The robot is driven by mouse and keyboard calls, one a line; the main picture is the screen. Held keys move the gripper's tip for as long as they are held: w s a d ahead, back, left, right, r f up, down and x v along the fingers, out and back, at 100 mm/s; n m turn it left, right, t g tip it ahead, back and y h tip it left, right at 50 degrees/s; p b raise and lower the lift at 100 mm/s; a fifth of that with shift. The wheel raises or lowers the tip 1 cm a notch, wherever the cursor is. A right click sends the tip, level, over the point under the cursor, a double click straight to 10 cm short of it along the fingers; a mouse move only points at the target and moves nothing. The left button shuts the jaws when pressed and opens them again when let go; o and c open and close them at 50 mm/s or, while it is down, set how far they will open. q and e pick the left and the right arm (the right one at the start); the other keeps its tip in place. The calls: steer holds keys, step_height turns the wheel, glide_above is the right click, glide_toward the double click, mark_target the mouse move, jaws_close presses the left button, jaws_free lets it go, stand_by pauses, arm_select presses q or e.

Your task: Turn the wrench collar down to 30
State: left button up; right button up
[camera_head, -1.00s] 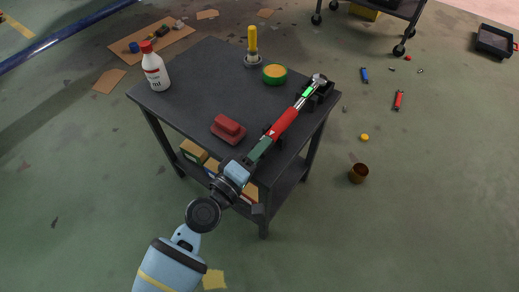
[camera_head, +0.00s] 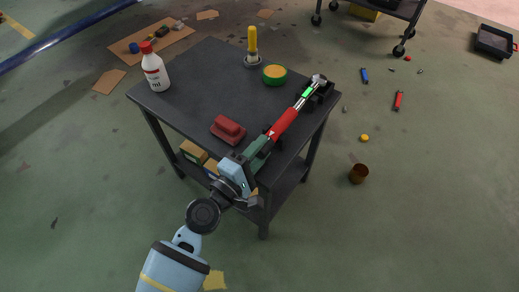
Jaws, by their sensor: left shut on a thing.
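A torque wrench (camera_head: 283,124) lies across the right side of the dark table (camera_head: 195,95). Its head rests on a black cradle (camera_head: 321,93) at the back right, and a second dark support is partly hidden under the red part. It has a red grip, a bright green window and a dark green collar (camera_head: 257,147) at the near end. My left gripper (camera_head: 246,168) is shut on the collar at the table's near right edge. The number on the collar's scale is too small to read. My right gripper is not in view.
On the table stand a white bottle (camera_head: 155,72) with a red cap, a red block (camera_head: 228,129), a green-yellow round tin (camera_head: 274,75) and a yellow-handled tool (camera_head: 252,42). Boxes (camera_head: 193,151) sit on the lower shelf. A brown cup (camera_head: 358,173) lies on the floor at the right.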

arm_select(q)
steer(key=o, duration=1)
steer(key=shift+f, duration=0.1)
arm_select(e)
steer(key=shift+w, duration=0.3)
arm_select(q)
steer(key=shift+f, duration=0.1)
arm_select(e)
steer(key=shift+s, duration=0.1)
